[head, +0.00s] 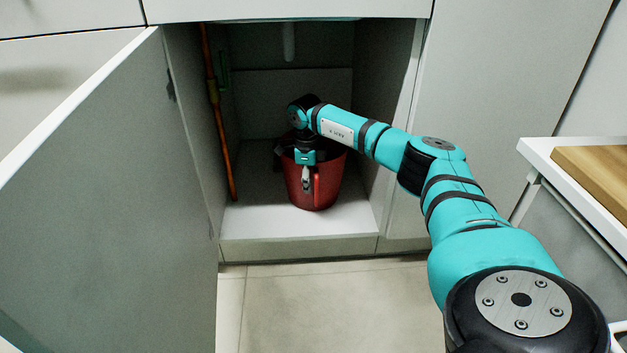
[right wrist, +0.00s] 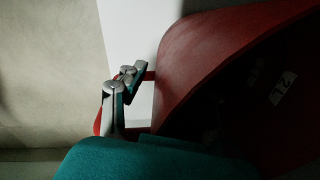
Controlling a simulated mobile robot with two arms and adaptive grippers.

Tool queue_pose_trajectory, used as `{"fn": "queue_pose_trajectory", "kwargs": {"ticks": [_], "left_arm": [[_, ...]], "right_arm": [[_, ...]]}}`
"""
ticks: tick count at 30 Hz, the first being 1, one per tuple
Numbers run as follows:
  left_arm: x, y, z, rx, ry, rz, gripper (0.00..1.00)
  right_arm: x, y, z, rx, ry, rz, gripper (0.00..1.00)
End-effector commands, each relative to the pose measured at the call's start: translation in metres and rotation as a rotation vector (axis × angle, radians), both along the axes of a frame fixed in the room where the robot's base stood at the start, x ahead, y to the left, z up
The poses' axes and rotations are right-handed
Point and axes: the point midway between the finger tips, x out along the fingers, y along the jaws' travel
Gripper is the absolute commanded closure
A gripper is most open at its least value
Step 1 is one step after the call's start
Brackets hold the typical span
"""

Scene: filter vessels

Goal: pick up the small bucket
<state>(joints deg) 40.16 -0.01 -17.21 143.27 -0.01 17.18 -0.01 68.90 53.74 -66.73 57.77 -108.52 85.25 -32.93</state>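The small bucket (head: 331,190) is red and stands upright on the cabinet floor. Its handle (head: 316,189) faces the front. My right gripper (head: 306,181) points down at the front of the bucket, right beside the handle. In the right wrist view, the grey finger parts (right wrist: 122,92) overlap the handle next to the bucket's red wall (right wrist: 195,50). The bucket's inside is dark there, with a small pale label. Only part of the fingers shows, so I cannot tell whether they are closed on the handle. My left gripper is not in view.
The bucket is inside an open cabinet with a white floor (head: 255,222). The open door (head: 110,190) stands at the left. An orange pipe (head: 220,130) runs down the cabinet's left side. A wooden board (head: 600,172) lies on a counter at the right.

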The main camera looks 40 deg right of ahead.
Motion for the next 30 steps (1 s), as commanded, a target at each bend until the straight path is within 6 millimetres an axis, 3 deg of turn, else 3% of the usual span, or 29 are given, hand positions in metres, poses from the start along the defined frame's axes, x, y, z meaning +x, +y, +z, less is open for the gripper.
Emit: {"fn": "queue_pose_trajectory", "kwargs": {"ticks": [3,10,25,30], "left_arm": [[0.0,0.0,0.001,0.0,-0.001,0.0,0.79],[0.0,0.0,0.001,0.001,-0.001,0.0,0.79],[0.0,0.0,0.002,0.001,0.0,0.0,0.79],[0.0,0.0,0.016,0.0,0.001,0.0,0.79]], "right_arm": [[0.0,0.0,0.002,0.0,0.0,0.0,0.69],[0.0,0.0,0.002,0.001,-0.001,0.0,0.99],[0.001,0.0,0.003,0.0,-0.002,0.0,1.0],[0.001,0.0,0.021,0.0,-0.004,0.0,1.0]]}}
